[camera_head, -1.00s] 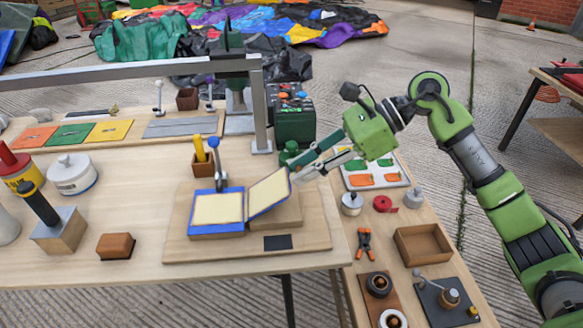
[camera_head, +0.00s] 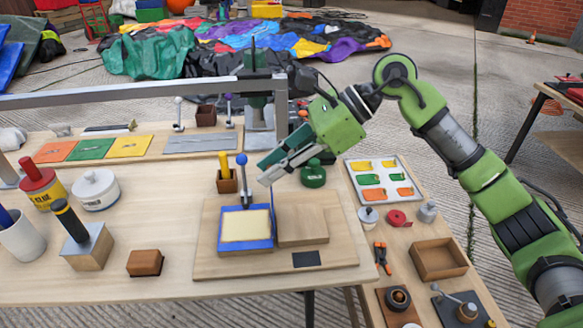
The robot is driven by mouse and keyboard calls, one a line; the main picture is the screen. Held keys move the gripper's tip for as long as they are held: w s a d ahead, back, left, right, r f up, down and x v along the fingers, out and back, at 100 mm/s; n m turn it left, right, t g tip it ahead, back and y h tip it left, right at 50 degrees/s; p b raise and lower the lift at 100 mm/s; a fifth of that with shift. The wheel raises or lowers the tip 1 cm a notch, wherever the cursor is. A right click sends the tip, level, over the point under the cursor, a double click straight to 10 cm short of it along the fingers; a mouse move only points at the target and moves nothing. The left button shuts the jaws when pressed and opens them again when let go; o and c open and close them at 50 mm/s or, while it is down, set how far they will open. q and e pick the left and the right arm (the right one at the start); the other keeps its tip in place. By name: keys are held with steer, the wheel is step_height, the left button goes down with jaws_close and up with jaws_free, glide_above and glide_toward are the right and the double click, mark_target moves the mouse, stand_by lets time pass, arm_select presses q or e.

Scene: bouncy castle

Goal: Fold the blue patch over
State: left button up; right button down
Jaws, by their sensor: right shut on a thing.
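The blue patch (camera_head: 246,244) lies on the left part of a wooden board (camera_head: 215,265). Its left half is flat, with a cream face inside a blue border. Its right half shows only as a thin blue strip along the right side, seemingly raised nearly edge-on. My right gripper (camera_head: 266,178) is above and behind the strip, shut on the patch; the exact contact is hard to see. A blue-knobbed clamp (camera_head: 242,175) stands at the patch's back edge. My left gripper is not in view.
A bare wooden block (camera_head: 302,226) sits right of the patch. A wooden cup with a yellow tool (camera_head: 226,182) and a green round thing (camera_head: 313,174) stand behind. A metal frame (camera_head: 130,92) spans the back. A brown block (camera_head: 145,263) lies left; table around it is clear.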

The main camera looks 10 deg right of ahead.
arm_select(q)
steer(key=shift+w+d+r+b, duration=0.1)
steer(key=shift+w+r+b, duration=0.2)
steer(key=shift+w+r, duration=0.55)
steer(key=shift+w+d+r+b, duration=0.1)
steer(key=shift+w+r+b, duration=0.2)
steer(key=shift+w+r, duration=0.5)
arm_select(e)
steer(key=a, duration=0.6)
steer(key=shift+a+f, duration=0.2)
steer(key=shift+f, duration=0.15)
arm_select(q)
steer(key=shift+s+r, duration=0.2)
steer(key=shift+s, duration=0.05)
